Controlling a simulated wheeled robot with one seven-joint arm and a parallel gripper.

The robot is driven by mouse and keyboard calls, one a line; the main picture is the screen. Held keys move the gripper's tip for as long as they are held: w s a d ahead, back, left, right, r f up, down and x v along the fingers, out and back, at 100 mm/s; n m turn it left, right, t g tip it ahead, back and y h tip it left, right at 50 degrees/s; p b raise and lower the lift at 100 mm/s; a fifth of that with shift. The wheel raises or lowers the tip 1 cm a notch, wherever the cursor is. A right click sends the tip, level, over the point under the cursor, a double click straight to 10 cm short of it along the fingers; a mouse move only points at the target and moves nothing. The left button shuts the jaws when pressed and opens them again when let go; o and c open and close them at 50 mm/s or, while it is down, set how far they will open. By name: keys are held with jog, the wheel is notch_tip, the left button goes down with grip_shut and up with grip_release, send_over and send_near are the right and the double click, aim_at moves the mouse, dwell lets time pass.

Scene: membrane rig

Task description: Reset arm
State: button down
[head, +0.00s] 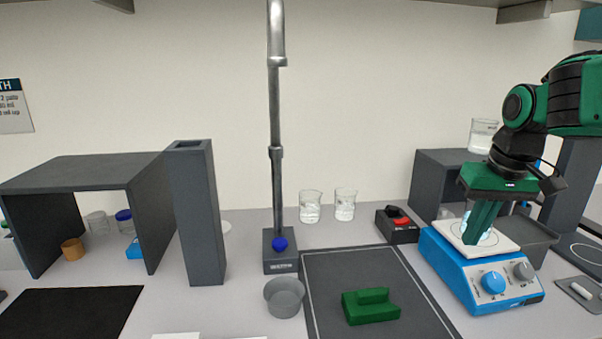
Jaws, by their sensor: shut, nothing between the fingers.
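My green arm reaches in from the right side of the head view. My gripper (470,241) points down at the front left part of the blue stirrer hotplate (482,276) and its white top plate (503,242). The fingers are together and hold nothing. A glass vessel with pale blue contents stands on the plate just behind the fingers and is partly hidden by them. I cannot tell whether the fingertips touch the plate.
A dark mat (341,271) carries a green block (370,306). A grey cup (284,297) stands beside it, near the metal post (276,150). A black box with a red switch (401,222) is left of the hotplate. Two beakers (328,205) stand behind. A shelf (90,172) is left.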

jog(key=s+d+f+m+g, duration=0.1)
jog(key=s+d+f+m, duration=0.1)
jog(key=s+f, duration=0.2)
jog(key=s+d+f+m, duration=0.2)
jog(key=s+f, duration=0.2)
jog(key=s, duration=0.7)
jog(key=s+d+f+m+g, duration=0.1)
jog(key=s+d+f, duration=0.2)
jog(key=s, duration=0.4)
jog(key=shift+s+f+m+g, duration=0.25)
jog(key=shift+f+m+g, duration=0.05)
jog(key=shift+f+m, duration=0.15)
jog(key=shift+w+f, duration=0.25)
jog(key=shift+w, duration=0.4)
